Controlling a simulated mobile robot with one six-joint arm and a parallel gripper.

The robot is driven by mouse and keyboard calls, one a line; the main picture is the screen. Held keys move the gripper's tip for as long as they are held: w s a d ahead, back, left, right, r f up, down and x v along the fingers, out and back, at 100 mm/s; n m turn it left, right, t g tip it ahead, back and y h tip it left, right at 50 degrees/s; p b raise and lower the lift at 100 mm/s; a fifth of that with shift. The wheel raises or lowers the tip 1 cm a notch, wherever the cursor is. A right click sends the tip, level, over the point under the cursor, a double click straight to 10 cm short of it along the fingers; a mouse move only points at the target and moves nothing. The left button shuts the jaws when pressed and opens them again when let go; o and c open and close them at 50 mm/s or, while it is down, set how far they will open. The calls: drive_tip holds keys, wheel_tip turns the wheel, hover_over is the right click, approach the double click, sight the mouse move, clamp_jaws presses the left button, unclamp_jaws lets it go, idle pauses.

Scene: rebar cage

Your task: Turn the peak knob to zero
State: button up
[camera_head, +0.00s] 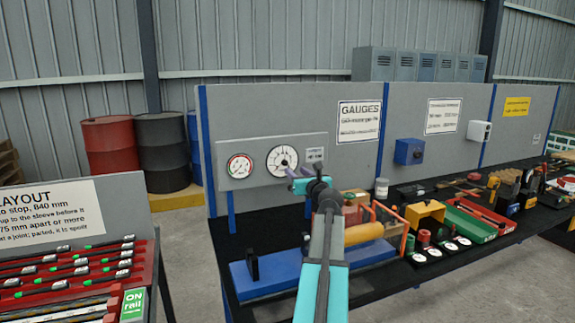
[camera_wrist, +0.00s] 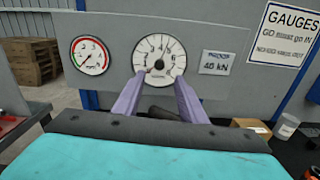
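A large white dial gauge (camera_head: 282,160) with black marks sits on a grey panel; it also shows in the wrist view (camera_wrist: 150,47). A small dark knob (camera_wrist: 159,64) shows at its middle, with thin needles that are too small to read surely. My gripper (camera_head: 299,179) is just in front of the panel, at the lower right of the dial in the head view. In the wrist view its two purple fingers (camera_wrist: 160,77) stand apart with nothing between them. Their tips overlap the dial's lower edge; I cannot tell whether they touch it.
A smaller red-and-green gauge (camera_head: 240,166) is left of the dial. A card reading 46 kN (camera_wrist: 217,62) is on its right. Several tools crowd the black bench to the right.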

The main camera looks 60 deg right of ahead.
sight(286, 163)
drive_tip(key=shift+p+x, duration=0.75)
drive_tip(key=shift+x, duration=4.2)
clamp_jaws()
drive_tip(key=shift+d+r, duration=0.1)
